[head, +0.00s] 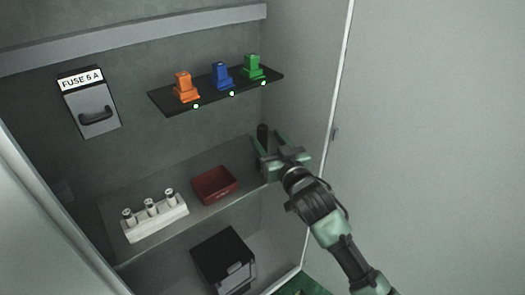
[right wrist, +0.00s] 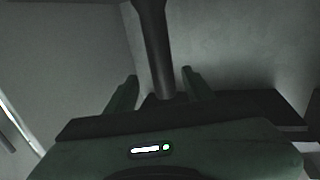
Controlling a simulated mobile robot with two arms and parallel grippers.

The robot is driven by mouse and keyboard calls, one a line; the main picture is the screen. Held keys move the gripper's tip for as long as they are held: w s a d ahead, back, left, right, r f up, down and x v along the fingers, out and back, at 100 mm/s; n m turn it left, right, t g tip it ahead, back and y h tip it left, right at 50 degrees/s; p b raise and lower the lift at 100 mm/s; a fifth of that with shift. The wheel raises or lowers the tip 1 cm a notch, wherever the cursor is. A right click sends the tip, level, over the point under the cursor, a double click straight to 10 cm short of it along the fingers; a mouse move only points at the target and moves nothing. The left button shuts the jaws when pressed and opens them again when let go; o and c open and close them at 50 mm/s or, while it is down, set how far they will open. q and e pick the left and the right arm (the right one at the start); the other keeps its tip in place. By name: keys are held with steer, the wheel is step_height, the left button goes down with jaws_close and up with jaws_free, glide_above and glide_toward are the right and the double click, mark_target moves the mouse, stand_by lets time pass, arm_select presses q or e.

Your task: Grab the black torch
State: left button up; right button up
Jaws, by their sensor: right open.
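The black torch (head: 263,134) stands upright at the right end of the middle shelf, near the cabinet's side wall. My right gripper (head: 269,143) is open at the torch, with its fingers pointing into the cabinet. In the right wrist view the torch (right wrist: 154,45) rises between the two fingers of the right gripper (right wrist: 160,77), with a gap visible on each side. The torch's lower part is hidden by the gripper. My left gripper is not in view.
A dark red bin (head: 214,185) and a white block with metal-topped posts (head: 155,219) share the middle shelf (head: 117,199). Orange (head: 184,88), blue (head: 221,75) and green (head: 253,67) pieces stand on the black upper shelf. A fuse box (head: 93,110) hangs left; a black box (head: 223,262) sits below.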

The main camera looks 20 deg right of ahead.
steer(key=w, duration=0.3)
steer(key=w+a+p, duration=0.1)
steer(key=w, duration=0.1)
steer(key=shift+w+f, duration=0.3)
steer(key=shift+w, duration=0.05)
jaws_close()
stand_by(1.1)
